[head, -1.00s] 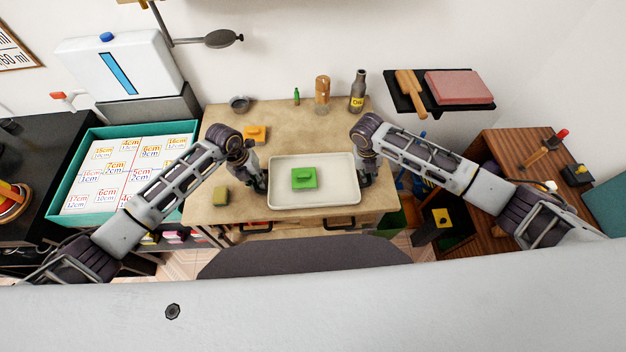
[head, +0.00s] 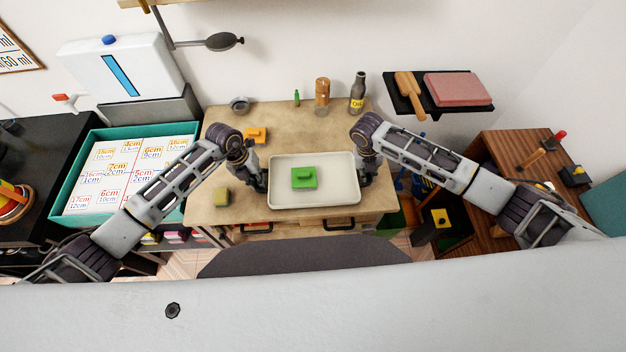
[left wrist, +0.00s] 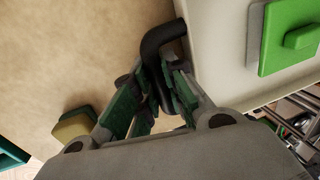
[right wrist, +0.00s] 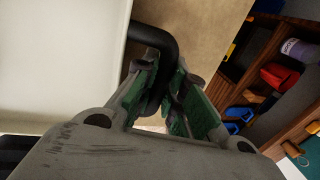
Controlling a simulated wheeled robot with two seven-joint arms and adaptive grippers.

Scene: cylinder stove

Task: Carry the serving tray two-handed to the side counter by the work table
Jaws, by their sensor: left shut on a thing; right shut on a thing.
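The serving tray (head: 335,190) is a cream, rounded rectangle at the front middle of the work table in the head view. A green block with a raised grip (head: 304,177) sits on it, left of its middle. My left gripper (head: 262,184) is at the tray's left end, shut on a black handle (left wrist: 160,42), which shows in the left wrist view. My right gripper (head: 366,180) is at the right end, shut on the other black handle (right wrist: 155,38). I cannot tell whether the tray touches the table.
The work table (head: 300,118) holds an orange block (head: 256,135), a yellow-green block (head: 221,196), a grey bowl (head: 239,104) and bottles (head: 357,93). A brown wooden counter (head: 500,150) stands at the right. A teal-rimmed box (head: 68,192) is at the left.

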